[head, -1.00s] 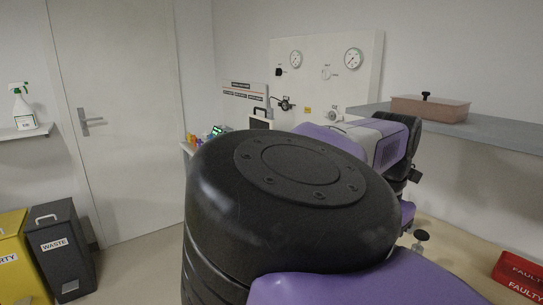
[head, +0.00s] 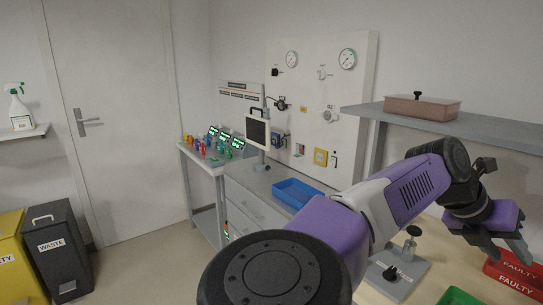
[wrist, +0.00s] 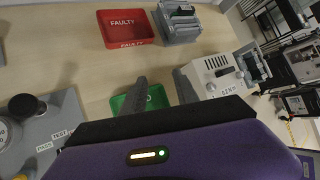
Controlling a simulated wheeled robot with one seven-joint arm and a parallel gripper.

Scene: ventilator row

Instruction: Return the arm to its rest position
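My arm is purple, grey and black and reaches across the right of the head view, bent at the elbow. My gripper (head: 508,247) hangs at its end at the right edge, above the wooden bench. In the wrist view its two dark fingers (wrist: 160,88) stand apart with nothing held between them. A green tray (wrist: 121,103) lies on the bench below them, partly hidden by a finger; its edge also shows in the head view (head: 458,297).
A white boxy device (wrist: 214,74) is at right in the wrist view. A shelf (head: 460,122) with a lidded box (head: 422,106) is above the arm.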

